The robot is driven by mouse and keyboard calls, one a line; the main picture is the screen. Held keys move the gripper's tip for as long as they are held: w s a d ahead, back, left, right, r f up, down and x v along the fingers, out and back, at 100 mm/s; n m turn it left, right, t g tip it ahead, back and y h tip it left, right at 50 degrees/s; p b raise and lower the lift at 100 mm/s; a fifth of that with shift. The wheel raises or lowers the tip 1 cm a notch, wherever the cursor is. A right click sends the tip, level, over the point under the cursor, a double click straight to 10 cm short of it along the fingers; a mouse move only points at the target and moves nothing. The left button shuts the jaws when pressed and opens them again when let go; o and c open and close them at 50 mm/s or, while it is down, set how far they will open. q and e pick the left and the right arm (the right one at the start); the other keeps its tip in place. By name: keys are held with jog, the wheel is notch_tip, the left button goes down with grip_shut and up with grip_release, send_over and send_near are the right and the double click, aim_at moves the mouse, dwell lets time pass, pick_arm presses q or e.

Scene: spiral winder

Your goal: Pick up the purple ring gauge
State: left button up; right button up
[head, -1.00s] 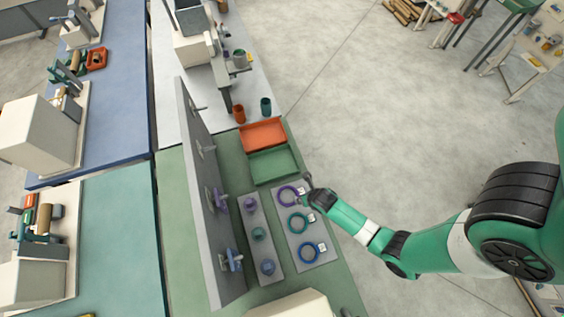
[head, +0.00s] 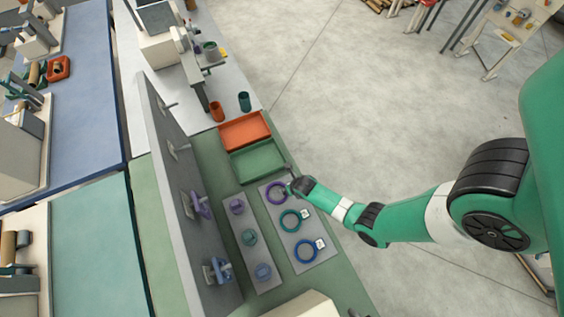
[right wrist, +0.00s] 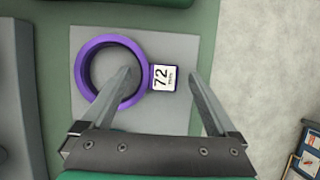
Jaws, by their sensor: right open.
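The purple ring gauge (head: 274,194) lies flat on a grey plate at the far end of a row of three ring gauges. In the right wrist view the purple ring gauge (right wrist: 82,66) shows a white tag reading 72 mm on its right side. My right gripper (head: 290,180) is at the ring. In the wrist view the open right gripper (right wrist: 160,76) has one finger across the ring's opening and the other to the right of the tag. Whether the fingers touch the ring cannot be told. My left gripper is out of view.
A teal ring gauge (head: 290,220) and a blue ring gauge (head: 305,251) lie on the same grey plate (head: 276,219). A green tray (head: 258,160) and an orange tray (head: 244,131) stand beyond it. A grey upright panel (head: 180,190) with pegs stands to the left.

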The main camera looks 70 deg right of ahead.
grip_shut()
dwell(0.5)
jog(key=shift+r, duration=0.15)
notch_tip(320, 180, up, 3)
jog(key=shift+p, duration=1)
jog(key=s+a+r+p, duration=0.2)
jog(key=s+a+r, duration=0.1)
jog(key=s+r, duration=0.2)
jog(key=s+a+r+p, duration=0.2)
jog(key=s+r, duration=0.3)
jog(key=s, duration=0.3)
jog(key=shift+a+p, duration=0.4)
jog(key=shift+p, duration=0.45)
